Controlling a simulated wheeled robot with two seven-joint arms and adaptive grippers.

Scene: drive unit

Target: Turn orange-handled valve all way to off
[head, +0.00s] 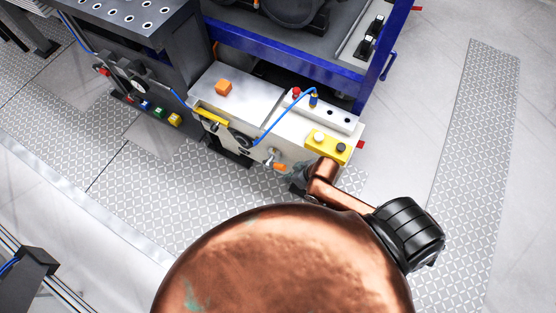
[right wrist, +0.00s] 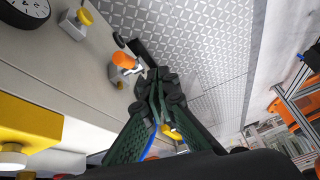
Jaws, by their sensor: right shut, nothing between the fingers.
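The orange-handled valve (head: 277,165) sits low on the front face of the pale drive unit (head: 262,132), below the blue hose. In the right wrist view the valve's orange handle (right wrist: 123,59) shows just beyond and left of the fingertips, with a pale metal fitting beside it. My right gripper (head: 298,188) is close to the right of the valve, partly hidden by my own arm. In the right wrist view its fingers (right wrist: 153,82) come together at the tips and hold nothing. I cannot tell whether a fingertip touches the handle. My left gripper is out of view.
A yellow box with buttons (head: 328,147) stands on the unit's right end, close to my right arm. A blue hose (head: 283,118) arches over the front. A blue frame (head: 285,55) stands behind. The patterned floor (head: 180,175) in front is clear.

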